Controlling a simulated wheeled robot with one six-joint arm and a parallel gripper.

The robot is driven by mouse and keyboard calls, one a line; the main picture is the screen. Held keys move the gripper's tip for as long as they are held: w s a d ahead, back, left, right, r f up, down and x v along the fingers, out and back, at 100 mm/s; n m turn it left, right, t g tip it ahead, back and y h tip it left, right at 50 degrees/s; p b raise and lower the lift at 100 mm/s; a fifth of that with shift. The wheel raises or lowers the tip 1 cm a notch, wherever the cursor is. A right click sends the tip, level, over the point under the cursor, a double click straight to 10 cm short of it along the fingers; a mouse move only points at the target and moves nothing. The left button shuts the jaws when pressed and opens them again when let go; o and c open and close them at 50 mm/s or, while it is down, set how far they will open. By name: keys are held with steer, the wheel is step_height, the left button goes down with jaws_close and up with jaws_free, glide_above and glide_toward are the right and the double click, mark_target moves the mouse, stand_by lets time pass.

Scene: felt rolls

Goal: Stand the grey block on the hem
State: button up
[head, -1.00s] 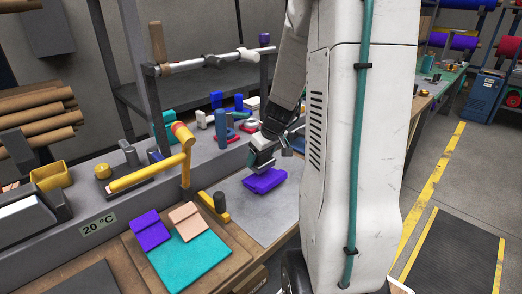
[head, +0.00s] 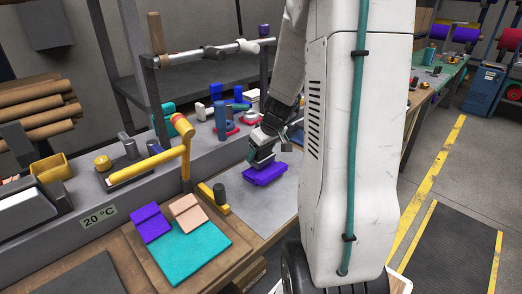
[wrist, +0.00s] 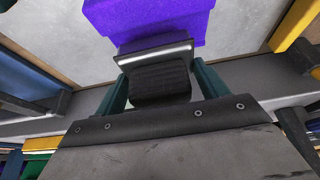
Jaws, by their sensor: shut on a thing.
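A purple felt piece (head: 266,175) lies on the grey bench plate, and it shows at the top of the wrist view (wrist: 150,18). A stepped fold, seemingly its hem, runs along its near side. My gripper (head: 262,153) is just over this felt in the head view. In the wrist view its teal fingers (wrist: 160,88) are shut on the grey block (wrist: 155,50), dark and ribbed with a pale metal edge. The block is at the felt's near edge and covers part of it. I cannot tell whether it touches the felt.
A yellow clamp arm (head: 150,167) and a dark peg on a yellow bracket (head: 220,197) stand left of the felt. A board with teal felt (head: 195,250) and folded purple and tan pieces lies nearer. Bare plate (head: 270,207) surrounds the purple felt.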

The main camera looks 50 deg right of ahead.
steer(key=shift+f, duration=0.25)
stand_by(0.3)
steer(key=o, duration=1.3)
steer(key=shift+c, duration=0.2)
steer(key=v, duration=0.7)
steer(key=shift+r, duration=0.4)
steer(key=shift+s, duration=0.15)
